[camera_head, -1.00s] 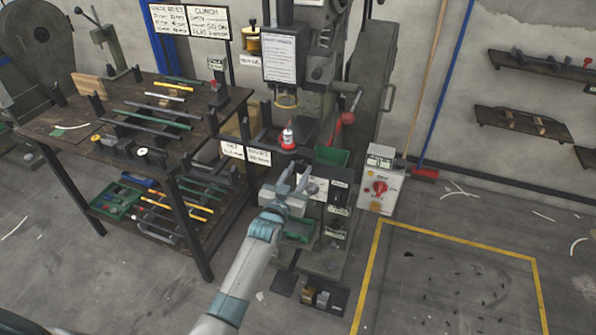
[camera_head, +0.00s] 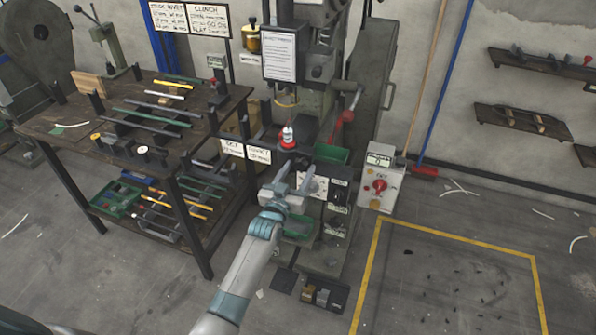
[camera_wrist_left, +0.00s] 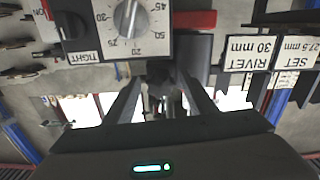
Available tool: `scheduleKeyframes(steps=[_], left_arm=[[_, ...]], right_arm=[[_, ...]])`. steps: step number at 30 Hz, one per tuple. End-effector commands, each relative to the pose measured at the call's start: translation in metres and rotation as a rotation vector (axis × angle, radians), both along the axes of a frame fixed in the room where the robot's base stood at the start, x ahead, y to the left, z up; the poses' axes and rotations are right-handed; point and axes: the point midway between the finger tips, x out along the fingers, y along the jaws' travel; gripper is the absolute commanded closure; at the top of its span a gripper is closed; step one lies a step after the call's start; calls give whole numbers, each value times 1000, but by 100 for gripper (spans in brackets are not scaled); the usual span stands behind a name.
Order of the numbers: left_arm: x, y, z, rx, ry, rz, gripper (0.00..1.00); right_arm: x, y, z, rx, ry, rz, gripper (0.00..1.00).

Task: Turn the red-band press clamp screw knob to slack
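My left gripper (camera_head: 296,178) is in front of the press, just left of a white dial panel (camera_head: 318,187). In the left wrist view its two fingers (camera_wrist_left: 162,100) stand apart, with a dark, blurred round part (camera_wrist_left: 160,75) beyond and between them. I cannot tell whether they touch it. The wrist view is upside down and shows the numbered dial (camera_wrist_left: 130,18), a black knob (camera_wrist_left: 68,22) and a "TIGHT" label (camera_wrist_left: 86,57). I cannot tell for certain which part is the clamp screw knob. A red bar (camera_wrist_left: 195,19) lies beside the dial. My right gripper is out of view.
A work table (camera_head: 60,125) with rods stands at the left. A control box (camera_head: 380,188) with a red knob stands right of the press. Signs (camera_head: 245,151) hang at the table's right end. The yellow-framed floor (camera_head: 460,265) at the right is mostly clear.

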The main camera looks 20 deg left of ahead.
Motion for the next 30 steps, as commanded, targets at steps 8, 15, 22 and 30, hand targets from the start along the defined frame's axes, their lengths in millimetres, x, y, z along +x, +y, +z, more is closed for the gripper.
scheduleKeyframes(steps=[8, 15, 22, 30], left_arm=[[-3, 0, 1, 0, -2, 0, 50], [-25, 1, -1, 0, -2, 0, 50], [-65, 2, -2, 0, -1, 0, 50], [-117, 4, -2, 0, 0, 0, 50]], right_arm=[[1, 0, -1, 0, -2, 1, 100], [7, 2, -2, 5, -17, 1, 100], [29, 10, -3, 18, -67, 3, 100], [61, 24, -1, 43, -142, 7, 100]])
